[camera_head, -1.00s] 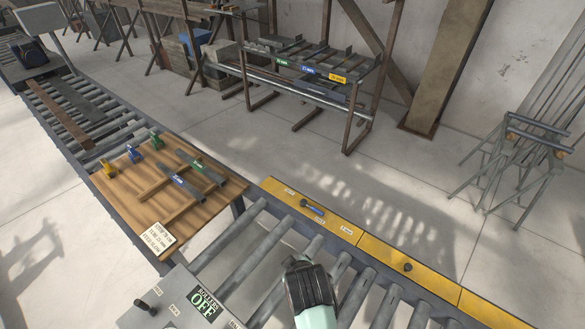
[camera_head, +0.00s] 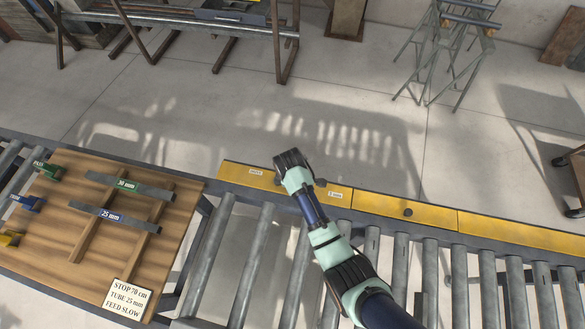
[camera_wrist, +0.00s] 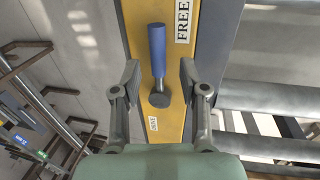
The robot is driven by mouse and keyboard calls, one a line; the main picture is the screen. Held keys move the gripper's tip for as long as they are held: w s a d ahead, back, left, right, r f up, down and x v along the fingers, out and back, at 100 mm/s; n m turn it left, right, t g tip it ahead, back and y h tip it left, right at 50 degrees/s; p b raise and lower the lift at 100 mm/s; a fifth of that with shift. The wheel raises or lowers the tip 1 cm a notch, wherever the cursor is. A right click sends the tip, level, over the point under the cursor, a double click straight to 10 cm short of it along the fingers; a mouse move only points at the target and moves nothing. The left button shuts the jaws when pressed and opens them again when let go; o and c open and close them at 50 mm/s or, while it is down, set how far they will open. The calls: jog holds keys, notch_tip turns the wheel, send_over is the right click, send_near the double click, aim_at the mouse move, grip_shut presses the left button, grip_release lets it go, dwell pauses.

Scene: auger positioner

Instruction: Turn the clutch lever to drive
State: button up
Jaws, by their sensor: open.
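The clutch lever, with a blue handle (camera_wrist: 157,48) and a dark round pivot (camera_wrist: 160,99), sits on a yellow panel. In the wrist view its handle points to the top, beside the FREE label (camera_wrist: 182,22). A second label (camera_wrist: 153,123), too small to read surely, lies below the pivot. My gripper (camera_wrist: 160,76) is open, with one finger on each side of the lever and a gap on both sides. In the head view my gripper (camera_head: 290,160) is over the yellow panel (camera_head: 375,204) and mostly hides the lever.
Grey conveyor rollers (camera_head: 210,245) run along the panel's near side. A dark knob (camera_head: 407,211) stands on the panel to the right. A wooden board (camera_head: 60,230) with labelled bars and a sign (camera_head: 127,298) is at left. Open floor lies beyond the panel.

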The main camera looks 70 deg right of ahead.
jog(key=shift+w+d+f, duration=0.15)
jog(key=shift+d+f, duration=0.05)
jog(key=shift+f, duration=0.65)
grip_shut()
